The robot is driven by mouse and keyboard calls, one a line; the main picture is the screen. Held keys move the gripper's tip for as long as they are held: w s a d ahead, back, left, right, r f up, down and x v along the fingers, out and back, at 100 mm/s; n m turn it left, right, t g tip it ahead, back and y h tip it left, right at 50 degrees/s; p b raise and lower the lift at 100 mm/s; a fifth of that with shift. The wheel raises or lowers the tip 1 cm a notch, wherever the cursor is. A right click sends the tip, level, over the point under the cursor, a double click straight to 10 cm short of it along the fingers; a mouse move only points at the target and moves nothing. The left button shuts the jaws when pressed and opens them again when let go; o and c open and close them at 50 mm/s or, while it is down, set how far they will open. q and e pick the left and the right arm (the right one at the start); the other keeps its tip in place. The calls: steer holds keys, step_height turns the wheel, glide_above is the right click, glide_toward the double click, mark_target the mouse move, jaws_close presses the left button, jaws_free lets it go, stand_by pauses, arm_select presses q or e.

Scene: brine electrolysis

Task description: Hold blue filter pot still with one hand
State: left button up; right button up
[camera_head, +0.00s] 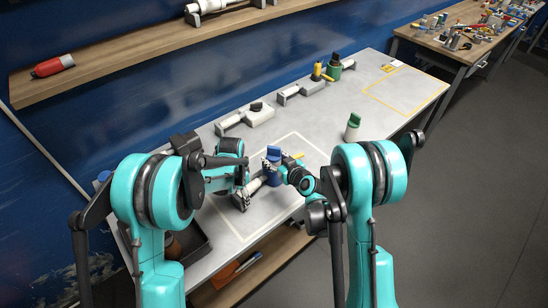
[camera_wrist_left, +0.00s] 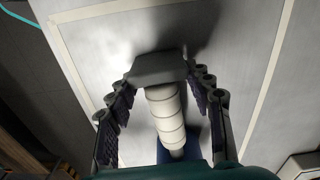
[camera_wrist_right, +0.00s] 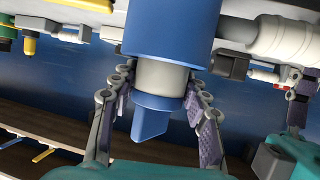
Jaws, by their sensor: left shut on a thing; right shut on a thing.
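The blue filter pot (camera_head: 272,178) stands on the grey worktop inside a pale outlined rectangle. In the right wrist view its blue body (camera_wrist_right: 172,28) has a pale neck and a blue finned cap (camera_wrist_right: 152,120). My right gripper (camera_wrist_right: 158,80) is shut around the neck, between body and cap. A white ribbed cylinder (camera_wrist_left: 165,112) joins the pot's side and ends in a grey block (camera_wrist_left: 158,68). My left gripper (camera_wrist_left: 160,80) is shut on the block end of this cylinder; it shows lower left of the pot in the head view (camera_head: 243,198). The pot's base is partly hidden.
A green-capped pot (camera_head: 352,128) stands to the right. White units (camera_head: 248,116) and another green pot (camera_head: 334,68) line the back. A dark tray (camera_head: 188,246) is at the front left. A yellow outlined area (camera_head: 405,92) at the right end is clear.

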mark_target(274, 147)
steer(key=shift+f, duration=0.15)
steer(key=o, duration=1.3)
steer(key=shift+o, duration=0.2)
step_height(274, 147, up, 10)
steer(key=shift+c, duration=0.3)
